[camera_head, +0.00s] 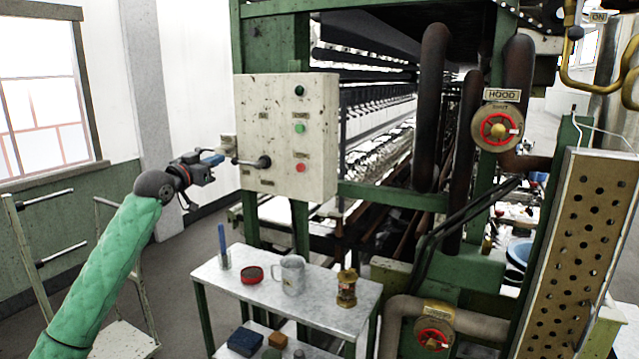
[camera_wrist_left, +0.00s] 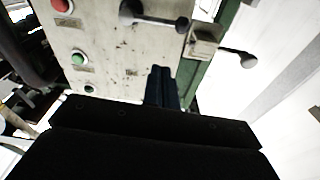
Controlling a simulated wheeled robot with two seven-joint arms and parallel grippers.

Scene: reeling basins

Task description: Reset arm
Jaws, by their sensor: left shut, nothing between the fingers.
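My left arm comes in from the left in a green quilted sleeve. Its gripper (camera_head: 218,158) is shut and empty, just left of the cream control panel (camera_head: 315,140). In the left wrist view the shut fingers (camera_wrist_left: 162,78) point at the panel (camera_wrist_left: 105,45), below a dark-knobbed lever (camera_wrist_left: 158,21). That lever (camera_head: 255,162) also shows in the head view, right of the fingertips. I cannot tell whether the fingers touch anything. My right gripper is not in view.
A small switch box (camera_wrist_left: 204,40) sits at the panel's edge. Below stands a metal table (camera_head: 325,311) with a mug (camera_head: 292,275), a red tin (camera_head: 252,274) and a brass lantern (camera_head: 346,288). Red valve wheels and pipes are at right. A pale rack (camera_head: 125,338) stands by the arm.

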